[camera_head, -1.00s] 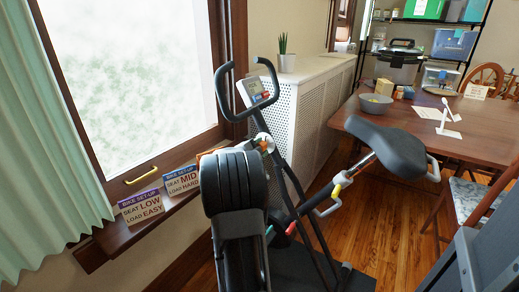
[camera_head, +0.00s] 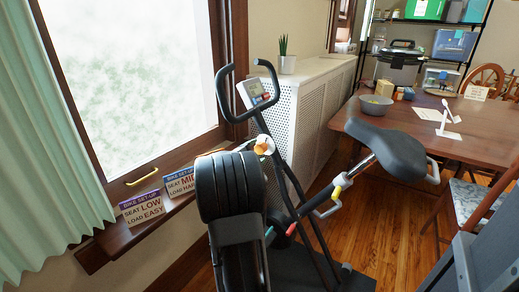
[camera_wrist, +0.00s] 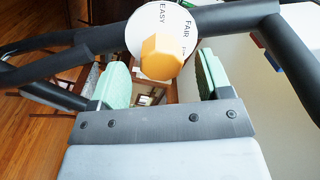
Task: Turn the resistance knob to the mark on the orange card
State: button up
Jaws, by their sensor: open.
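The resistance knob is an orange faceted knob (camera_wrist: 160,58) on a white round dial (camera_wrist: 163,24) lettered EASY and FAIR. In the head view the knob and dial (camera_head: 264,145) sit on the bike frame below the handlebars. My gripper (camera_wrist: 163,78) is open, with one green-padded finger on either side of the knob's lower part in the wrist view. Whether the pads touch it cannot be told; gaps show beside it. The purple-headed card (camera_head: 141,207) reads SEAT LOW, LOAD EASY. The blue-headed card (camera_head: 180,182) reads SEAT MID, LOAD HARD, partly cut off. An orange card is not clearly visible; my arm hides part of the sill.
A white radiator cover (camera_head: 310,105) stands behind, and the bike seat (camera_head: 385,145) is to the right. The window sill (camera_head: 118,237) is at the left. A table (camera_head: 480,140) stands farther right.

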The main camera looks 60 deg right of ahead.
jog(key=a+p, duration=0.2)
jog(key=a, duration=0.8)
jog(key=shift+a, duration=0.4)
jog(key=w+a+r+n+t+y+p, duration=0.6)
jog(key=a+r+n+p, duration=0.25)
jog(key=a, duration=0.25)
jog(key=w+a+r+n+t+y+p, duration=0.6)
jog(key=a+r+n+y+p, duration=0.15)
jog(key=a+r, duration=0.25)
jog(key=s+a+r+n+g+y+p, duration=0.2)
jog(key=s+a+r+n+p, duration=0.15)
jog(key=a+n+p, duration=0.2)
jog(key=s+a+r+n+g+y+p, duration=0.1)
jog(key=s+a+r+n+y+p, duration=0.2)
jog(key=a, duration=0.4)
jog(key=s+a+r+n+g+p, duration=0.2)
jog(key=s+n+g+p, duration=0.3)
jog(key=s, duration=0.6)
jog(key=shift+n+p, duration=0.35)
jog(key=shift+p, duration=0.3)
